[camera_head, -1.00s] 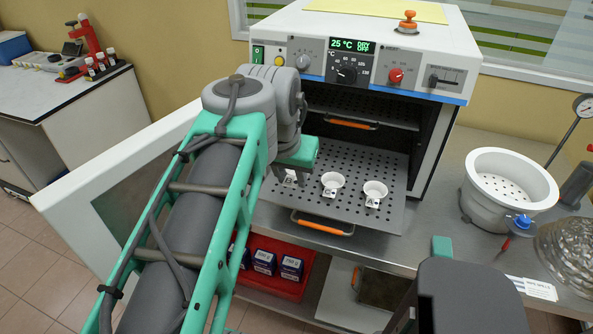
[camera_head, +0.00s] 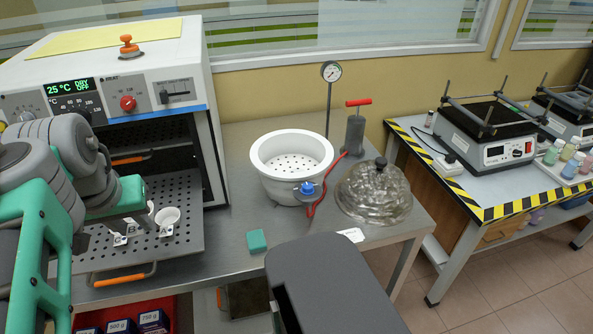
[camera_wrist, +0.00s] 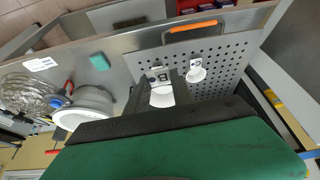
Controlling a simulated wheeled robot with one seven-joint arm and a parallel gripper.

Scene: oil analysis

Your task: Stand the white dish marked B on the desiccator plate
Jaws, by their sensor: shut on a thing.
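The white dish marked B (camera_wrist: 162,98) sits between my gripper's dark fingers (camera_wrist: 160,88) in the wrist view, its B tag facing the camera. My gripper is shut on it. In the head view my gripper (camera_head: 136,208) is over the oven's perforated shelf, with its fingers partly hidden; the gap below the dish is hard to judge. The desiccator, a white pot (camera_head: 290,187), stands open on the bench to the right. Its perforated plate (camera_head: 296,165) is bare. In the wrist view the desiccator (camera_wrist: 83,108) is at the left, partly covered by my gripper.
Another white dish (camera_head: 168,217) stands on the pulled-out shelf (camera_head: 185,242); at least one more white tag shows beside it. The oven (camera_head: 130,70) is open. A glass lid (camera_head: 375,192), pump (camera_head: 354,133) and gauge (camera_head: 331,72) stand beside the desiccator. A green block (camera_head: 257,241) lies in front.

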